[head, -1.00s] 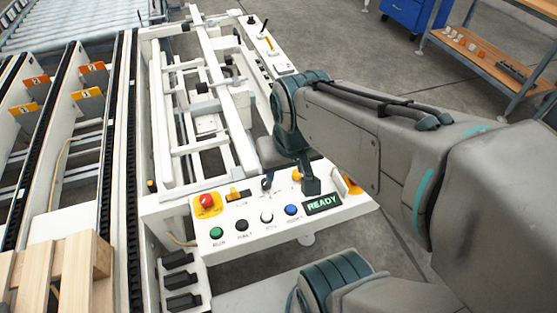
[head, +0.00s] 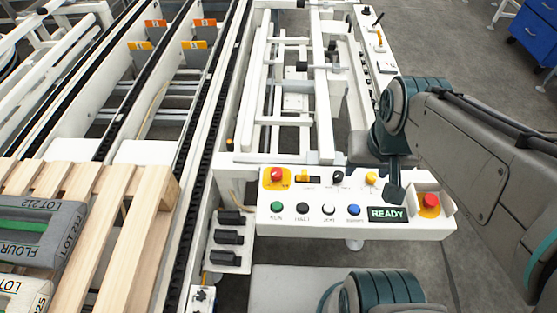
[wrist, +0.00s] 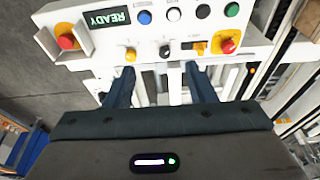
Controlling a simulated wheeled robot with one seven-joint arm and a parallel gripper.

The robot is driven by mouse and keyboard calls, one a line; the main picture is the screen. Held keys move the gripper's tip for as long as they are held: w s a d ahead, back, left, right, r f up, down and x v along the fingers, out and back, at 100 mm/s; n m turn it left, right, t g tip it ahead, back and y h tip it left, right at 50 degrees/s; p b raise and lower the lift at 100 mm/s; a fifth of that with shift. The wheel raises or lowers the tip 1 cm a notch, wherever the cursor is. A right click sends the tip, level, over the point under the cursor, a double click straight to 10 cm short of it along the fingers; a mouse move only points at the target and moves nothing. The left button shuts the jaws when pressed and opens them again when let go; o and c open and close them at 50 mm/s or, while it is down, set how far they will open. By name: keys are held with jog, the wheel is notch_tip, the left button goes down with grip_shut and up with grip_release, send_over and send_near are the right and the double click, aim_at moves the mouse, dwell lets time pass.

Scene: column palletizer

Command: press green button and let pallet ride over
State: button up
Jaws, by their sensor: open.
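The green button (head: 277,206) is at the left end of the lower row on the white control panel (head: 330,229). It also shows in the wrist view (wrist: 232,9) at the upper right. A display (head: 388,214) on the panel reads READY. My gripper (wrist: 160,75) is open and empty, its two fingers apart over the panel's edge; in the head view it is at the panel's right half, away from the green button. The wooden pallet (head: 122,240) with flour bags (head: 38,232) on it stands at the lower left, partly out of frame.
Black, white and blue buttons line up right of the green one. A red emergency button (head: 276,175) sits above it, another red one (head: 430,201) at the right end. Chain conveyor rails (head: 205,130) run beside the white frame. A blue cabinet (head: 535,30) stands far right.

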grip_shut()
dwell(1.7)
